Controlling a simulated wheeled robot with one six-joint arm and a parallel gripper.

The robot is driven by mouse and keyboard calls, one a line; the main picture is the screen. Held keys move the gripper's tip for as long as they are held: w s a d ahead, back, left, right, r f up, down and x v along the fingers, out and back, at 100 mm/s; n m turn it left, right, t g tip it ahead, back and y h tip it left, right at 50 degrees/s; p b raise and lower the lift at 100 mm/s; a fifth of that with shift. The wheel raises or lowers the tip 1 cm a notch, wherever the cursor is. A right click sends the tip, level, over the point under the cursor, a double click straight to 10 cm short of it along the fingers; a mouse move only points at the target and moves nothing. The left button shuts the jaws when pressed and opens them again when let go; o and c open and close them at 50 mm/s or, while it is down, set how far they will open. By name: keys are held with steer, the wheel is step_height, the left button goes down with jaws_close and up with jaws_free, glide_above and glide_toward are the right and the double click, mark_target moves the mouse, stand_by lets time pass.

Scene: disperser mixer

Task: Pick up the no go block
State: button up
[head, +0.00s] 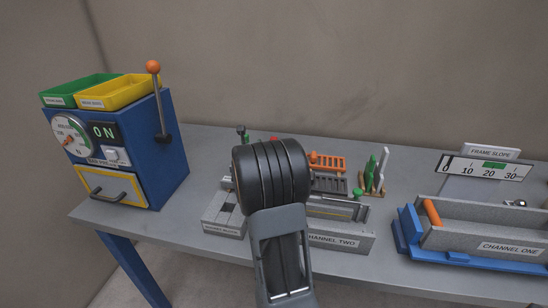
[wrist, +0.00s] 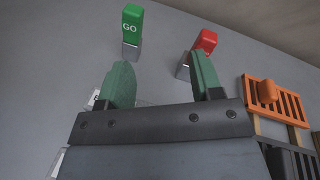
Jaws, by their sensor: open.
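A red-topped block (wrist: 205,42) on a metallic grey base stands at the upper right of the wrist view; its lettering cannot be read, and it appears to be the no go block. A green block (wrist: 132,22) marked GO stands to its left. My gripper (wrist: 163,80) is open and empty, its two green fingers apart. The right finger overlaps the foot of the red block in the picture; I cannot tell whether they touch. In the head view only a bit of red (head: 274,138) shows above my arm, which hides the gripper.
An orange slotted rack (wrist: 272,100) is close right of my gripper. In the head view the channel two unit (head: 340,242) lies right of my arm, and the channel one tray (head: 485,245) farther right. A blue machine (head: 165,165) stands at the left of the grey table (head: 140,225).

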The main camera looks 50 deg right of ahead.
mark_target(273, 138)
steer(key=d+m+h, duration=0.1)
steer(key=d+m, duration=0.1)
steer(key=s+d+f+m+g+h, duration=0.1)
steer(key=d+m, duration=0.1)
steer(key=s+d+f+m+h, duration=0.1)
steer(key=d+m, duration=0.1)
steer(key=shift+s+d+b, duration=0.15)
steer(key=shift+d+b, duration=0.15)
steer(key=shift+w+d+m+g+h, duration=0.15)
steer(key=shift+d+m, duration=0.05)
steer(key=shift+d, duration=0.25)
steer(key=shift+w+d+m+g+h, duration=0.15)
steer(key=shift+d+m, duration=0.05)
steer(key=shift+d, duration=0.2)
steer(key=shift+p+x, duration=1.05)
steer(key=shift+x, duration=1.8)
steer(key=shift+w+a+r, duration=0.1)
steer(key=shift+w, duration=0.05)
steer(key=shift+c, duration=0.3)
jaws_close()
steer(key=shift+r, duration=0.1)
